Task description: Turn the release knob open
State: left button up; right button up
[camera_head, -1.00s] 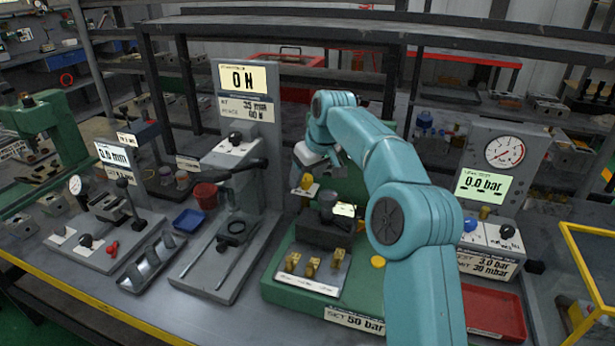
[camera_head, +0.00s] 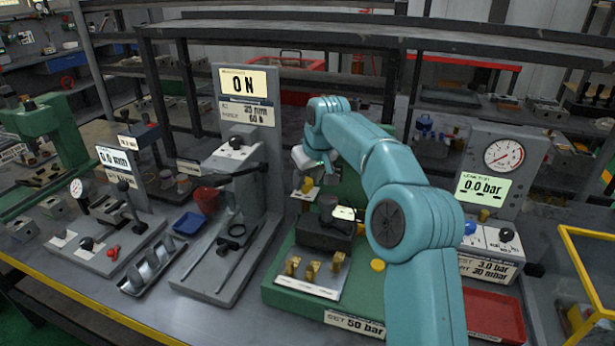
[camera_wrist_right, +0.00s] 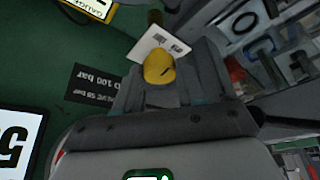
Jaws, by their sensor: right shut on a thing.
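The release knob is a small yellow knob (camera_wrist_right: 158,68) with a dark line on it and a white label card behind it. In the head view a yellow knob (camera_head: 307,185) with a white card stands on the green valve test stand (camera_head: 278,290), just under my right gripper. My right gripper (camera_wrist_right: 165,82) is shut on the knob, its grey fingers close around it in the wrist view. In the head view my teal right arm and pale wrist hide the fingertips. My left gripper is not in view.
A black valve block (camera_head: 322,232) with a dark round top sits on the green stand, behind a tray (camera_head: 310,270) of yellow fittings. A force press (camera_head: 235,160) stands left. A pressure gauge panel (camera_head: 490,165) and red tray (camera_head: 495,315) are right.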

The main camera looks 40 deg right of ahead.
jog(key=m, duration=0.1)
jog(key=m+h+p, duration=0.1)
jog(key=m, duration=0.1)
jog(key=m+p, duration=0.1)
jog(key=m, duration=0.1)
jog(key=shift+w+a+r+g+h, duration=0.2)
jog(key=shift+r+g+h, duration=0.1)
jog(key=shift+h, duration=0.1)
jog(key=shift+f+m+g+h+p, duration=0.1)
jog(key=shift+m+g+h+p, duration=0.3)
jog(key=shift+m, duration=0.6)
jog(key=shift+m+g+h+p, duration=0.2)
jog(key=shift+m+p, duration=0.25)
jog(key=shift+m, duration=0.55)
jog(key=o, duration=1.1)
jog(key=shift+a, duration=0.1)
jog(key=shift+c, duration=0.2)
jog(key=shift+f, duration=0.1)
jog(key=p+v, duration=0.2)
jog(key=v, duration=1.4)
jog(key=shift+r, duration=0.25)
jog(key=shift+f, duration=0.1)
